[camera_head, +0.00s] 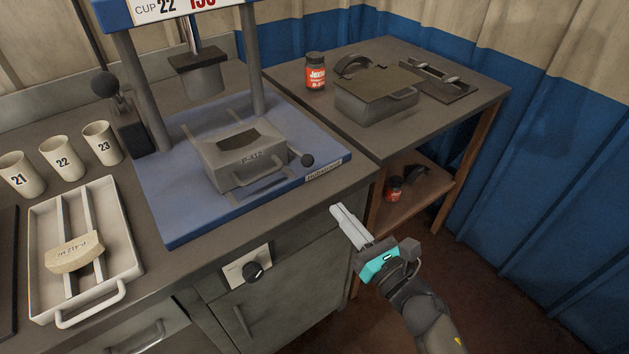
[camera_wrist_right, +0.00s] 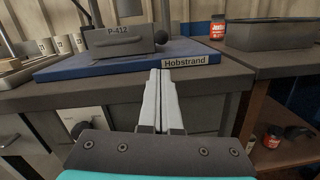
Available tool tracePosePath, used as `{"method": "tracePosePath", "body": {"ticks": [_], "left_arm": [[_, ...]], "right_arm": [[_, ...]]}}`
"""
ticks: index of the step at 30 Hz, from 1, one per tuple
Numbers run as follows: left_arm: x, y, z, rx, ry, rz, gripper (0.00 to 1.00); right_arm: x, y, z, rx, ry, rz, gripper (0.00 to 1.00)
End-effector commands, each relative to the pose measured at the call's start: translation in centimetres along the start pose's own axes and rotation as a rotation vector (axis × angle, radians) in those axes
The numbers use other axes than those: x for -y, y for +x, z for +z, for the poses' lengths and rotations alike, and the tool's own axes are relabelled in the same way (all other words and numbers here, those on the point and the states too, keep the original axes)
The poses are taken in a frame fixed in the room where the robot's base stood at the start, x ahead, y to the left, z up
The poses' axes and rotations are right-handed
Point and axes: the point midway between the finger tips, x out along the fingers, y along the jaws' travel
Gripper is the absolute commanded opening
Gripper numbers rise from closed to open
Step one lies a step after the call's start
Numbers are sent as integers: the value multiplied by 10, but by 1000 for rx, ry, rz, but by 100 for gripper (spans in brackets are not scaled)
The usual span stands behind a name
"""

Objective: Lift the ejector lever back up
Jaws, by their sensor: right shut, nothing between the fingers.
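A lever with a black ball knob (camera_head: 307,160) lies low at the front right of the grey P-412 mould (camera_head: 245,160), on the blue press base (camera_head: 190,215). I take it for the ejector lever; its rod is mostly hidden. The knob also shows in the right wrist view (camera_wrist_right: 188,34), beside the mould (camera_wrist_right: 125,42). My right gripper (camera_head: 337,208) is shut and empty, in front of the bench edge, below and right of the knob and apart from it. Its fingers (camera_wrist_right: 161,75) point toward the press base. My left gripper is out of view.
A second black-knobbed handle (camera_head: 104,84) stands left of the press. Numbered cups (camera_head: 62,158) and a white tray (camera_head: 128,255) holding a brake shoe (camera_head: 75,252) are at left. The side table (camera_head: 435,100) holds a red jar (camera_head: 315,75) and a lidded box (camera_head: 375,100).

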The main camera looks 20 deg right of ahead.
Motion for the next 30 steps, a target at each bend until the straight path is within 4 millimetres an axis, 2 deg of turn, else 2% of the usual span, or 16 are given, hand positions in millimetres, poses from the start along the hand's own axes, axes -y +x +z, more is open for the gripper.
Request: {"method": "tracePosePath", "body": {"ticks": [7, 21, 30], "left_arm": [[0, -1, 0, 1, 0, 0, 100], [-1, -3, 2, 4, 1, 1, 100], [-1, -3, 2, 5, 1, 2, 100]], "right_arm": [[0, 15, 1, 2, 3, 1, 0], [0, 86, 0, 1, 5, -1, 0], [0, 100, -1, -1, 4, -1, 0]]}}
